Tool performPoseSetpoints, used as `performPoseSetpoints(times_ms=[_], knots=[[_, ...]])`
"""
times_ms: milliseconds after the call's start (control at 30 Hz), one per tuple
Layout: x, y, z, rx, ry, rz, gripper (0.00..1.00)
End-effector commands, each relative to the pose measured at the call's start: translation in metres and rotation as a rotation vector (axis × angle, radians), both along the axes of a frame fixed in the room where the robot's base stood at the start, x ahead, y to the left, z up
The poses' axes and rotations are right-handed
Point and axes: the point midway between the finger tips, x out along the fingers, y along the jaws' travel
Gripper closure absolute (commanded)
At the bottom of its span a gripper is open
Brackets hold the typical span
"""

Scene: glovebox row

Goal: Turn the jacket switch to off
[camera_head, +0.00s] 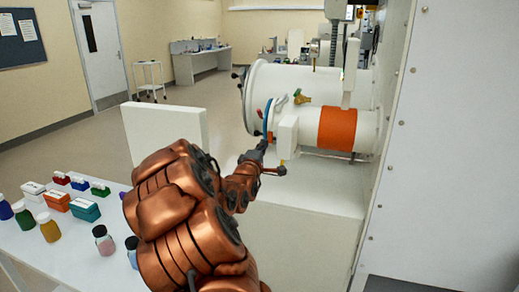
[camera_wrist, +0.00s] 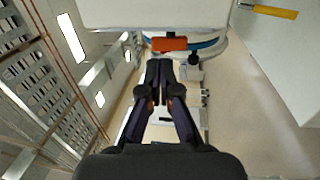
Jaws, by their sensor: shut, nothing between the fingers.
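My gripper (camera_wrist: 160,68) is shut and empty in the wrist view, its two dark fingers together. A white box (camera_head: 288,134) stands on the near side of the small white cylinder (camera_head: 350,130), beside its orange jacket band (camera_head: 337,129). In the wrist view, a short orange-red piece (camera_wrist: 168,44) lies just past my fingertips, at the edge of a large white surface (camera_wrist: 150,12). I cannot tell whether it is the jacket switch, or which way the switch is set. My gripper appears apart from it. In the head view my copper arm reaches toward the box.
A blue ring (camera_wrist: 207,43) and a dark knob (camera_wrist: 194,59) sit close to my fingers. A yellow handle (camera_wrist: 275,12) is at upper right. The large white chamber (camera_head: 300,85) is behind the small cylinder. Bottles and small boxes (camera_head: 85,209) cover the left table.

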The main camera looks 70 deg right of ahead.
Motion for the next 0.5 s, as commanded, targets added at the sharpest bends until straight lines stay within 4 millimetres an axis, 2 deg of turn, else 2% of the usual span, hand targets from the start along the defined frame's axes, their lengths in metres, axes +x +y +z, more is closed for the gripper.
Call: performPoseSetpoints(times_ms=[200,500], knots=[[0.002,-0.027,0.005,0.002,0.000,-0.002,1.00],[0.003,-0.041,0.007,0.001,0.001,-0.002,1.00]])
